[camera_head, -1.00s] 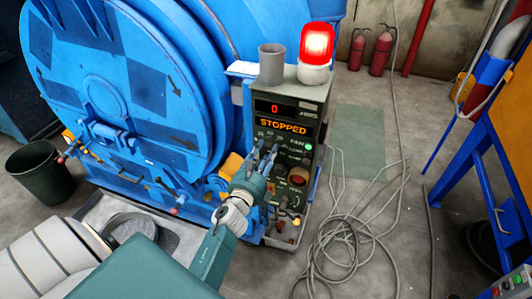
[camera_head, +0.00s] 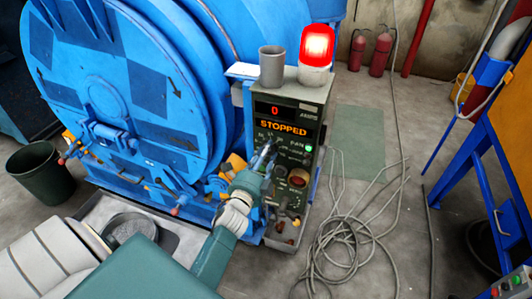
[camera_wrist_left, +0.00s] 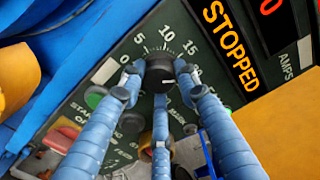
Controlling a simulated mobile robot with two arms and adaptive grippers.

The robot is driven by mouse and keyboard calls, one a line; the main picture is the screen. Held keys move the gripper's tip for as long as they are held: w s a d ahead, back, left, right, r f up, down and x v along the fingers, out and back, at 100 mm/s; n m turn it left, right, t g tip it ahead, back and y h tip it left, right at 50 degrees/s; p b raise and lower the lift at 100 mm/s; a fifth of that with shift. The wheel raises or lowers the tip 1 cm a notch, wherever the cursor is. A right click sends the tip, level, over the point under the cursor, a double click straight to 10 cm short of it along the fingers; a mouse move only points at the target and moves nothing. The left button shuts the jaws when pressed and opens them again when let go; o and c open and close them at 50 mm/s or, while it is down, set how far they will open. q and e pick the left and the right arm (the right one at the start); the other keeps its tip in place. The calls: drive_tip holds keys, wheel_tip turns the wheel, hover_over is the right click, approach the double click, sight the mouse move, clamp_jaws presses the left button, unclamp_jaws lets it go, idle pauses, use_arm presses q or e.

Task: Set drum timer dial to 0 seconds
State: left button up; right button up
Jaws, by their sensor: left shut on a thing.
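The drum control panel (camera_head: 292,112) stands beside the blue drum, its display reading 0 (camera_head: 275,111) over STOPPED (camera_head: 284,128). The timer dial (camera_wrist_left: 159,67) is a black knob with white scale numbers around it, including 5, 10 and 15 in the left wrist view. My left gripper (camera_head: 267,156) is at the panel, and its blue fingers (camera_wrist_left: 161,84) are closed around the dial. The fingers partly cover the knob and scale, so I cannot tell exactly where its pointer stands. My right gripper is not in view.
A lit red beacon (camera_head: 316,46) and a grey cup (camera_head: 271,67) stand on top of the panel. A loose grey cable (camera_head: 350,238) lies on the floor at the right. The blue drum (camera_head: 95,95) fills the left. A dark bin (camera_head: 42,172) stands at far left.

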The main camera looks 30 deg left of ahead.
use_arm(q)
drive_tip(key=shift+a+r+n+p, duration=0.1)
drive_tip(key=shift+n+p, duration=2.15)
drive_tip(key=shift+n, duration=13.15)
